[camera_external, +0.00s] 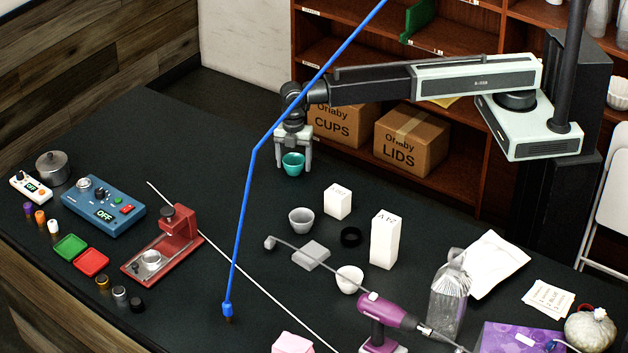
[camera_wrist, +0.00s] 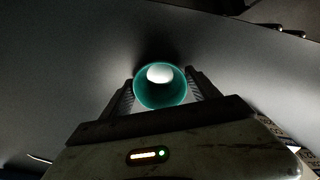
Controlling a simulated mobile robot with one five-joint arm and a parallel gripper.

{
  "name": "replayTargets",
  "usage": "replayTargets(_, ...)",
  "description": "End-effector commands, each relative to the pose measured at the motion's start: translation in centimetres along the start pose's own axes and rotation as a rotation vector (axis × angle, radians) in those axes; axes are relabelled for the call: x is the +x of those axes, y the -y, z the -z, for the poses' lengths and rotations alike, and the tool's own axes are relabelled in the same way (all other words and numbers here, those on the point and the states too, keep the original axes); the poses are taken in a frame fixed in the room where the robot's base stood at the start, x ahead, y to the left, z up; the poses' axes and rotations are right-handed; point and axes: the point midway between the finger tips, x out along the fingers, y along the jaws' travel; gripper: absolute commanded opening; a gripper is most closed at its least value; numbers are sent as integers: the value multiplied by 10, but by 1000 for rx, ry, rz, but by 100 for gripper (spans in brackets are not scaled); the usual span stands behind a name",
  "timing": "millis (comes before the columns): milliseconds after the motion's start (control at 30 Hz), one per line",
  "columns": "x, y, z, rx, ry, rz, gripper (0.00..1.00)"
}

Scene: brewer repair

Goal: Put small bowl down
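A small teal bowl (camera_external: 293,165) is upright between the two fingers of my gripper (camera_external: 293,152), near the back edge of the dark table (camera_external: 190,135). The wrist view also shows the teal bowl (camera_wrist: 160,98) between the fingers, which touch its sides. A bright white patch shows inside the bowl; I cannot tell whether it is contents or glare. I cannot tell whether the bowl's base touches the table.
A grey bowl (camera_external: 301,220), a white box (camera_external: 338,201) and a black ring (camera_external: 351,237) stand in front and right. A blue cable (camera_external: 246,205) hangs left of my gripper. The table left of the cable, around the back, is clear. Shelves with cardboard boxes (camera_external: 411,140) stand behind.

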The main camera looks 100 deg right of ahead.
Motion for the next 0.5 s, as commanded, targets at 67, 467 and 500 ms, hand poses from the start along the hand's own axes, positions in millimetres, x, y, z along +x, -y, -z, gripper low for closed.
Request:
replayTargets(67, 0, 0, 0, 0, 0, 0, 85)
replayTargets(467, -8, 0, 0, 0, 0, 0, 85)
replayTargets(500, -12, 0, 0, 0, 0, 0, 85)
